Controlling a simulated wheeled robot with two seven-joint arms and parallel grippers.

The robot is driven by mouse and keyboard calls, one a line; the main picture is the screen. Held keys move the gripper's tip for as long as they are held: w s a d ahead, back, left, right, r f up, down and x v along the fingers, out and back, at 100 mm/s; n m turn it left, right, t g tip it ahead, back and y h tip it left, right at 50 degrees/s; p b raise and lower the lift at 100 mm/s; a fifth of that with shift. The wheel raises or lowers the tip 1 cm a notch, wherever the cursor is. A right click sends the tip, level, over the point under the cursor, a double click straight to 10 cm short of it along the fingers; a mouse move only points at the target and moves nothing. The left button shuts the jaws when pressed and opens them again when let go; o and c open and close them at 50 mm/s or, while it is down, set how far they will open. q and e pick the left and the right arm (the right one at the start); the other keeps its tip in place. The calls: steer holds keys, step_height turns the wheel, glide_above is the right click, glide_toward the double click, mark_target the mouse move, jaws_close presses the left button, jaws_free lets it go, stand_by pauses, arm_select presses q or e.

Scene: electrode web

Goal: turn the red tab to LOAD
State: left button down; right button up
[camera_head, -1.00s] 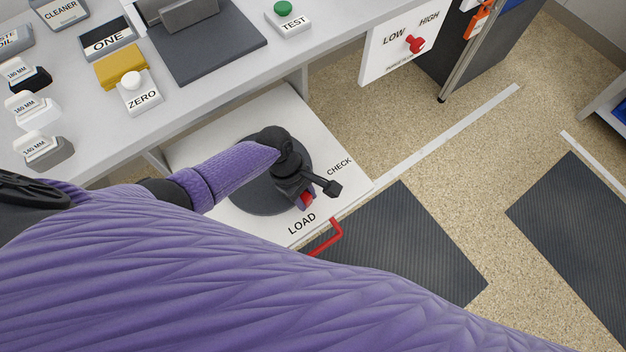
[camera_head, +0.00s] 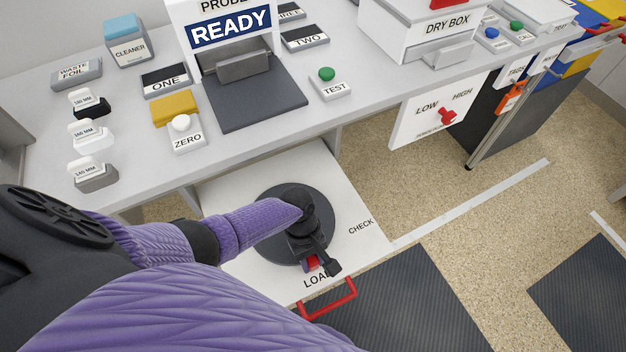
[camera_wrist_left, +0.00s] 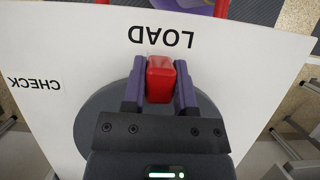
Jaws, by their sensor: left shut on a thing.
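The red tab (camera_wrist_left: 160,78) sits at the rim of a dark round turntable (camera_head: 262,218) on a white board (camera_head: 362,252) below the bench. In the left wrist view it is between the two purple-sided fingers of my left gripper (camera_wrist_left: 160,85), which is shut on it. The tab points at the LOAD label (camera_wrist_left: 161,37). In the head view the tab (camera_head: 313,263) shows partly under my left gripper (camera_head: 318,264), next to the LOAD label (camera_head: 317,281), which is partly covered. The CHECK label (camera_head: 361,227) is farther right. My right gripper is not in view.
A red handle (camera_head: 328,303) sticks out from the board's front edge. The bench above carries a probe station (camera_head: 250,95), a ZERO button (camera_head: 184,132), a TEST button (camera_head: 328,84) and several small blocks. A LOW/HIGH panel (camera_head: 425,118) hangs at the right.

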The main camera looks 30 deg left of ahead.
arm_select(q)
steer(key=shift+c, duration=2)
jaws_free()
steer(key=shift+s+a, duration=0.1)
steer(key=p+v, duration=0.5)
steer(key=v, duration=0.5)
